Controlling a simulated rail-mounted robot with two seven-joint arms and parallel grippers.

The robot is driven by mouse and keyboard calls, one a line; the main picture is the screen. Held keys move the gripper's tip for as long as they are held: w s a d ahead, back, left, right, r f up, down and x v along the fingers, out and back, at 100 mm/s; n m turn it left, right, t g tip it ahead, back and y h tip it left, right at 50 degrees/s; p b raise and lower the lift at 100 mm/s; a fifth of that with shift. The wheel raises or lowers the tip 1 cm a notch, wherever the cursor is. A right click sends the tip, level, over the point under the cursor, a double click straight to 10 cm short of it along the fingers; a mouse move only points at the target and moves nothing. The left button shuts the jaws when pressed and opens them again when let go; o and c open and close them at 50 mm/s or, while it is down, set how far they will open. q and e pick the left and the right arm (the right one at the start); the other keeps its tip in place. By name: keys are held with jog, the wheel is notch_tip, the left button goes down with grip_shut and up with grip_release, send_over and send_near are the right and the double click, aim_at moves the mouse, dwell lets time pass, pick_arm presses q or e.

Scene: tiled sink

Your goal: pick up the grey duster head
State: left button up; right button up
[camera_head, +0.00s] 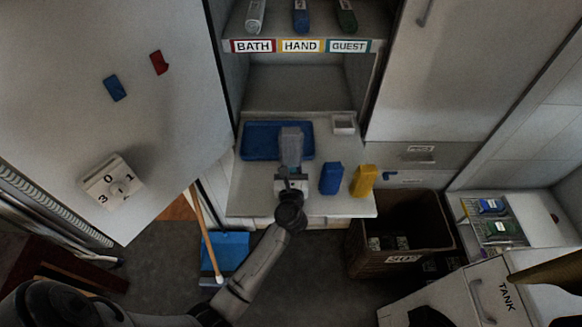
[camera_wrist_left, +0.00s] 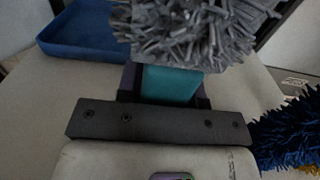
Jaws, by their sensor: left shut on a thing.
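The grey duster head (camera_head: 291,147) is a shaggy grey block in the head view, in front of the blue tray. In the left wrist view the grey duster head (camera_wrist_left: 195,28) shows its fringed strands and a teal base (camera_wrist_left: 170,84). My left gripper (camera_head: 291,176) is shut on the duster head; in the left wrist view the gripper (camera_wrist_left: 165,90) has the teal base between its fingers. The fingertips are mostly hidden by the duster head. I cannot tell whether the duster head touches the shelf. My right gripper does not show clearly in either view.
The blue tray (camera_head: 259,152) lies behind the duster head. A blue duster head (camera_head: 331,179) and a yellow one (camera_head: 363,181) stand to its right. A small white box (camera_head: 344,124) sits further back. A brown bin (camera_head: 424,224) stands at the lower right.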

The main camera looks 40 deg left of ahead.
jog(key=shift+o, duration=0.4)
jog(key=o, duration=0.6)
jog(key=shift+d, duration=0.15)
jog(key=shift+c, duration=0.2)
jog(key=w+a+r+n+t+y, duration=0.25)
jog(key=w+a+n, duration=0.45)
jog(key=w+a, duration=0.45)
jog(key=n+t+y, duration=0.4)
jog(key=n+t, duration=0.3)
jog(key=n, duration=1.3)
send_near(291, 136)
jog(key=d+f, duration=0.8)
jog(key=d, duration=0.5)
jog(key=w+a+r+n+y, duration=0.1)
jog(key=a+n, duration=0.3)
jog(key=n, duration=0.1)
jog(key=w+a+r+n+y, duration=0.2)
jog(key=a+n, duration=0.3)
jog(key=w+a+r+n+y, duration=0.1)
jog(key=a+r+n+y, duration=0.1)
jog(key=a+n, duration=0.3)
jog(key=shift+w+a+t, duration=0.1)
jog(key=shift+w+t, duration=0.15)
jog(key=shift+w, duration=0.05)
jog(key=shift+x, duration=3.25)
